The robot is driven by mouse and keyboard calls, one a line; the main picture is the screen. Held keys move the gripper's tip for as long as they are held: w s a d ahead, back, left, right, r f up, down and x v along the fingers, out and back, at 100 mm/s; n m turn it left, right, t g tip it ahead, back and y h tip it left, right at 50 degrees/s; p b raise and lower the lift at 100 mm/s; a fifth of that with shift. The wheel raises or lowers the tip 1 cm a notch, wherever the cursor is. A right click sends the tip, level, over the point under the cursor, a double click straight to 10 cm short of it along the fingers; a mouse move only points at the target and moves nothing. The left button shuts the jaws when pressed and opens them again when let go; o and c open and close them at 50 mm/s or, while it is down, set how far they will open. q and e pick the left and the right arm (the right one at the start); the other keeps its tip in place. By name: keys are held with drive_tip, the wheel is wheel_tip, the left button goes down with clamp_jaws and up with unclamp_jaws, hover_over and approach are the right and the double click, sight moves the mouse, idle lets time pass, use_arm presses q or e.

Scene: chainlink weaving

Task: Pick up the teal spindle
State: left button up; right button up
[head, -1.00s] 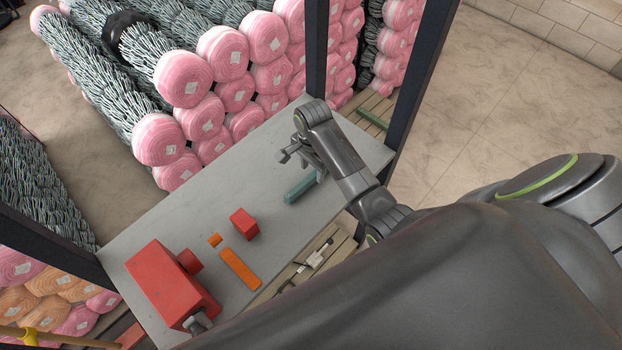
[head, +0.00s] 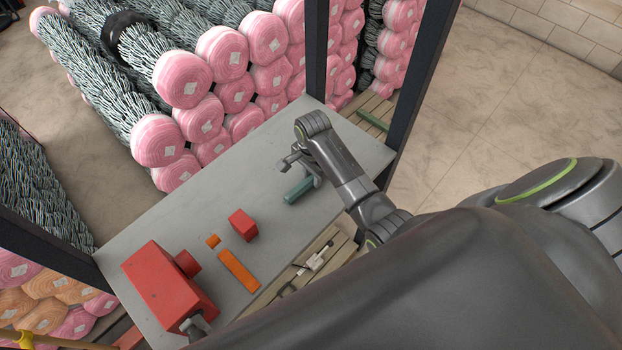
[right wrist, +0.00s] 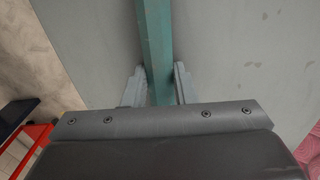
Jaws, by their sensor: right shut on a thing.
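The teal spindle (head: 298,191) is a long bar near the right end of the grey table (head: 330,130). My right gripper (head: 302,174) is down over it, and the arm covers part of its far end. In the right wrist view the spindle (right wrist: 154,45) runs between the two fingers of the right gripper (right wrist: 159,88), which are shut on it. I cannot tell any clear gap between spindle and table.
A red box-shaped machine (head: 160,285), a red block (head: 243,225), an orange bar (head: 239,271) and a small orange block (head: 213,241) are on the table's left part. Dark posts (head: 418,85) rise beside the table. Pink rolls (head: 222,53) are stacked behind.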

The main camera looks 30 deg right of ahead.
clamp_jaws()
drive_tip(key=shift+r+p, duration=1)
drive_tip(key=shift+r, duration=2)
